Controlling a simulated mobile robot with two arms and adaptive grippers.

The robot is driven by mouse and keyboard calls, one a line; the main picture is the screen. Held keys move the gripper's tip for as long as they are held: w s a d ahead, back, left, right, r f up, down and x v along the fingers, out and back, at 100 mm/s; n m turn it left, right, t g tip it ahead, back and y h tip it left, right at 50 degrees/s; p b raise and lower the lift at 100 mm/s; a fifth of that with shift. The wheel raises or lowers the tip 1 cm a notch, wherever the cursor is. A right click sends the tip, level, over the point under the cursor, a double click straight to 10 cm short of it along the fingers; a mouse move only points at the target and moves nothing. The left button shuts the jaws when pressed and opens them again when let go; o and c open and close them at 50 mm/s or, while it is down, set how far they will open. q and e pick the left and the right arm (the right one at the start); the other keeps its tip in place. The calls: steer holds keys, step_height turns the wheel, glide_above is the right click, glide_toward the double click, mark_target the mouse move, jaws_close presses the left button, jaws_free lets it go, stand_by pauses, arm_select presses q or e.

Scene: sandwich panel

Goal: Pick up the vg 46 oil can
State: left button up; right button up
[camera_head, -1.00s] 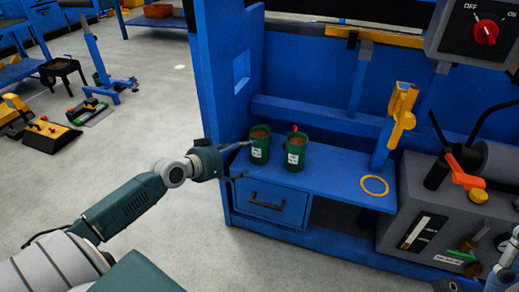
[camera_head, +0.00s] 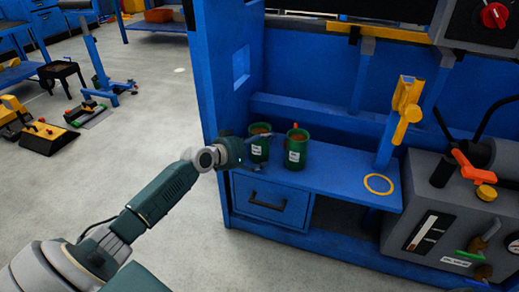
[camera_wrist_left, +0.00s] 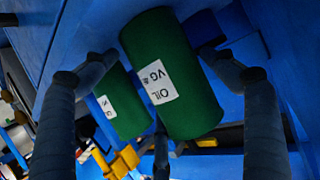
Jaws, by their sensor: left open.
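Two dark green cans stand side by side on the blue shelf (camera_head: 335,165). The left can (camera_head: 259,149) is closest to my left gripper (camera_head: 246,147); the right can (camera_head: 296,150) stands just beyond it. In the left wrist view, a can (camera_wrist_left: 195,95) with a white label reading "OIL VG 4", last digit unclear, sits between the open fingers of my left gripper (camera_wrist_left: 158,62). I cannot tell whether the fingers touch it. The other can (camera_wrist_left: 128,115) shows to its left, its label too small to read. My right gripper is not in view.
The blue side panel (camera_head: 225,90) rises close to my left gripper. A grey machine (camera_head: 425,215) stands at the right. A drawer (camera_head: 268,199) is below the cans.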

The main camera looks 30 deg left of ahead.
arm_select(q)
steer(key=shift+c, duration=0.3)
steer(key=c, duration=1.3)
steer(key=shift+r, duration=0.15)
